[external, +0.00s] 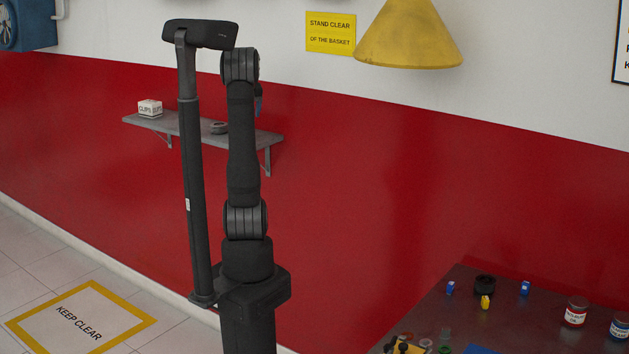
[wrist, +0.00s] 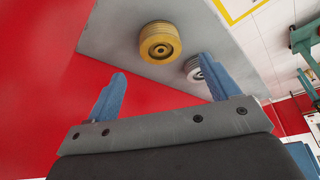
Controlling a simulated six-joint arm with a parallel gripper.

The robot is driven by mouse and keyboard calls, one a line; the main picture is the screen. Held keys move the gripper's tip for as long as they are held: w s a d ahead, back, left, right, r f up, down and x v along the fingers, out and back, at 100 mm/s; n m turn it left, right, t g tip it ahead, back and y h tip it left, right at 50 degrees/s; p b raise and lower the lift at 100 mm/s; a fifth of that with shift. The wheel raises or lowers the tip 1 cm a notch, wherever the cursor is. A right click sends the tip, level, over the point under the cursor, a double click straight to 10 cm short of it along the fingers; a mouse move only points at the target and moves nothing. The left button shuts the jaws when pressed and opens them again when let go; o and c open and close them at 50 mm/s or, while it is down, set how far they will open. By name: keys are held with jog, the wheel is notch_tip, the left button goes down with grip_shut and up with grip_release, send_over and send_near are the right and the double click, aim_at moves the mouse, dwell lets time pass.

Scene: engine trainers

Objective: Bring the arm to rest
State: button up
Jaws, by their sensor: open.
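My arm (external: 243,150) stands folded upright on its dark base in the external view. Most of my gripper (external: 258,100) is hidden behind the arm there, with only a bit of blue showing beside the upper link. In the wrist view my gripper (wrist: 161,67) has its two blue fingers spread wide apart, with nothing between them. A yellow ribbed round thing (wrist: 160,42) and a pale ribbed round thing (wrist: 193,68) sit on a grey surface beyond the fingers, apart from them.
A wall shelf (external: 175,124) behind my arm holds a white box (external: 150,108) and a dark ring (external: 219,127). A dark table (external: 447,298) at lower right carries jars and small parts. A yellow cone-shaped lamp (external: 408,40) hangs at upper right. The space between arm and table looks clear.

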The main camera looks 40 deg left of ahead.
jog(key=x, duration=0.7)
jog(key=shift+f, duration=0.2)
jog(key=shift+w+a+r, duration=0.1)
jog(key=shift+w+a, duration=0.05)
notch_tip(320, 180, up, 4)
jog(key=shift+f, duration=0.1)
jog(key=w+d+r, duration=0.2)
jog(key=d+r, duration=0.5)
jog(key=d, duration=0.5)
jog(key=w+d+f+m+t+h, duration=0.15)
jog(key=d+f+m, duration=0.4)
jog(key=d, duration=0.65)
jog(key=w+d+f+m+t+h, duration=0.15)
jog(key=d+f+m, duration=0.45)
jog(key=d, duration=0.6)
jog(key=d+f+m+g+h, duration=0.1)
jog(key=d+m, duration=0.4)
jog(key=d, duration=1.8)
jog(key=shift+d+f+g+h, duration=0.3)
jog(key=shift+f+h, duration=0.25)
jog(key=shift+h, duration=0.35)
